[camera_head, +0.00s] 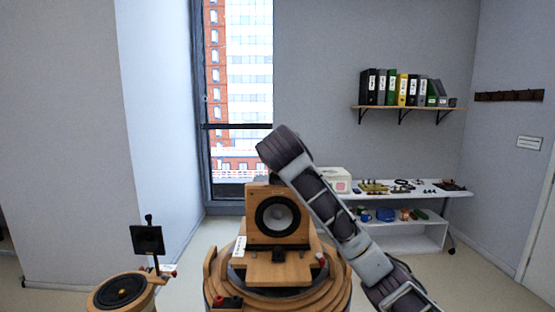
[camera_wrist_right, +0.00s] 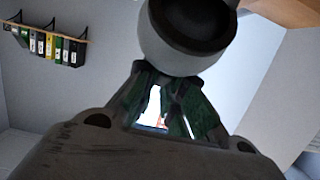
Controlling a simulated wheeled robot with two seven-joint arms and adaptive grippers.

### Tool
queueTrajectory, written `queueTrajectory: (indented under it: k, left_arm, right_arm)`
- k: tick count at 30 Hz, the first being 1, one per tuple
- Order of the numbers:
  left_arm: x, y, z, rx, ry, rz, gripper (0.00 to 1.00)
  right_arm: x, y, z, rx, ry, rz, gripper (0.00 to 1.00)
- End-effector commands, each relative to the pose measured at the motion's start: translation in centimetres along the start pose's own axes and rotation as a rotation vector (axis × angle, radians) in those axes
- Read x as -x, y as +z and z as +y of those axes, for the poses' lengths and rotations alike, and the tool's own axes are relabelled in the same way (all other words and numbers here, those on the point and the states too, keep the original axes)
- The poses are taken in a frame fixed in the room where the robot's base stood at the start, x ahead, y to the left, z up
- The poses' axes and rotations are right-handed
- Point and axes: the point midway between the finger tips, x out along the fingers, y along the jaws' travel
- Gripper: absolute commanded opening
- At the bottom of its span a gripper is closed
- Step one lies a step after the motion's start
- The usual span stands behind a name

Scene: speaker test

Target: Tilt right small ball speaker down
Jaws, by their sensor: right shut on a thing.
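In the right wrist view, a pale grey ball speaker (camera_wrist_right: 165,52) with a dark round front fills the top middle. The dark green fingers of my right gripper (camera_wrist_right: 165,82) converge on its underside and are shut on it. In the head view my right arm reaches from the lower right up to beside a wooden box speaker (camera_head: 261,235) and bends down behind it. The gripper and the ball speaker are hidden there. My left gripper is not in view.
The box speaker stands on a round, stepped wooden stand (camera_head: 338,292). At the lower left is a round wooden base (camera_head: 96,302) with a black disc and a small dark panel (camera_head: 147,239) on a post. A white table (camera_head: 440,194) and a shelf (camera_head: 433,108) of binders stand farther back.

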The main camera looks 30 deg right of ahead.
Motion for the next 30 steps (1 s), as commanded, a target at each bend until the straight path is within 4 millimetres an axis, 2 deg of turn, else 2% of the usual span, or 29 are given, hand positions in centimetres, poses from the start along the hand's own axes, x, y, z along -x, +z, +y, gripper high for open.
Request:
queueTrajectory:
  k: [1, 13, 14, 18, 30]
  left_arm:
    - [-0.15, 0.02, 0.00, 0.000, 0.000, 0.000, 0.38]
    - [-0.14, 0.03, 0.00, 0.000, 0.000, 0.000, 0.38]
    - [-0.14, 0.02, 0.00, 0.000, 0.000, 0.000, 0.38]
    - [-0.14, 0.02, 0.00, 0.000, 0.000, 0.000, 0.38]
    - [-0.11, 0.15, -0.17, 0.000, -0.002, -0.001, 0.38]
  right_arm:
    - [-0.18, 0.74, -0.24, 0.008, 0.000, -0.011, 0.00]
    - [-0.17, 0.71, -0.26, 0.009, 0.000, -0.008, 0.00]
    - [-0.17, 0.71, -0.26, 0.009, 0.000, -0.008, 0.13]
    - [-0.18, 0.71, -0.25, 0.009, 0.000, -0.009, 0.31]
    - [-0.07, 0.32, -0.10, 0.004, 0.001, -0.001, 0.32]
